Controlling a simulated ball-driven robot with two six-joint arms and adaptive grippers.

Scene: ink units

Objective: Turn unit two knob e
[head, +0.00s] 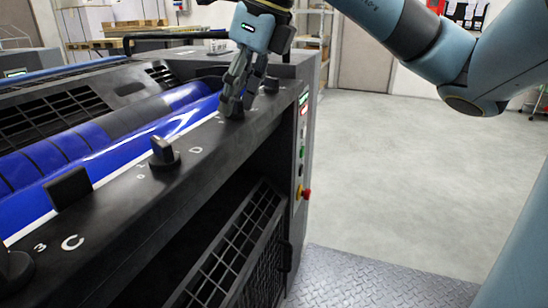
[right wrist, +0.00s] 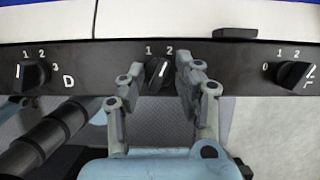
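In the right wrist view a black knob (right wrist: 157,73) sits on the dark rail between my two fingers, with "1" and "2" printed above it. Its white line tilts slightly right, toward the 2. Its letter is hidden by my gripper, but it follows knob D (right wrist: 35,75) along the rail, which also shows in the head view (head: 163,152). My right gripper (head: 238,103) is down at the rail, its fingers apart on either side of the middle knob, with gaps showing. In the head view that knob is hidden behind the fingers. My left gripper is out of view.
Another knob (right wrist: 295,73), marked 0, 1 and 2, lies to the right in the wrist view. The black slider by C (head: 70,188) is nearer in the head view. A red emergency button (head: 304,193) is on the end panel. The floor on the right is clear.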

